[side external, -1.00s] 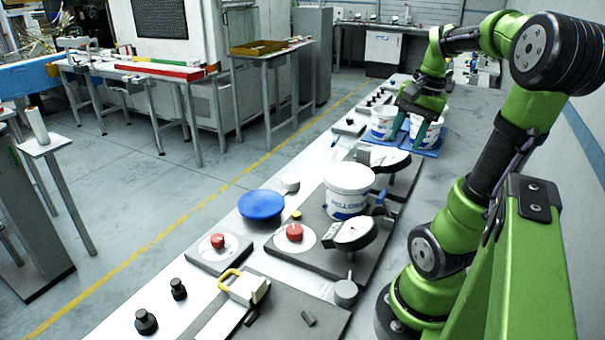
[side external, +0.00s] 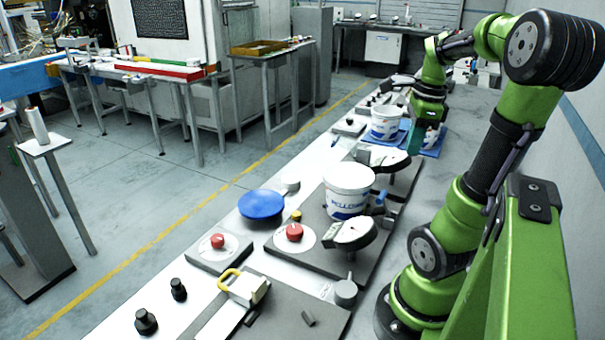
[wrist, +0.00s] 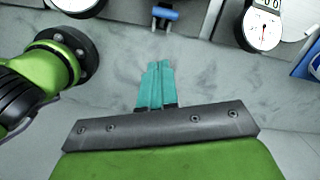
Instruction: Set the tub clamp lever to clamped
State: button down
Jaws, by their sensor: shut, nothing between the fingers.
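A white tub (side external: 348,190) with blue lettering stands upright on a dark station plate (side external: 312,247). Beside its right side is a small blue lever (side external: 380,201), which I take for the tub clamp lever. In the wrist view the blue lever (wrist: 165,14) shows at the top, on a grey mount. Its exact setting is hard to tell. My gripper (wrist: 160,64) is shut and empty, its teal fingers together over bare grey bench, pointing towards the lever but apart from it. In the side view my gripper (side external: 412,150) is beyond the tub, near the blue tray, its fingers partly hidden.
Round dial gauges (side external: 352,231) (wrist: 263,28) stand on either side of the lever. A red button (side external: 294,232) and a blue disc (side external: 262,205) are left of the tub.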

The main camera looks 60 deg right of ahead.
jog(key=m, duration=0.4)
send_near(383, 194)
jog(key=s+f, duration=0.4)
jog(key=shift+w+a+f, duration=0.1)
jog(key=shift+w+f, duration=1.35)
jog(key=shift+w, duration=0.3)
jog(key=shift+w+f, duration=0.4)
jog(key=shift+w, duration=0.25)
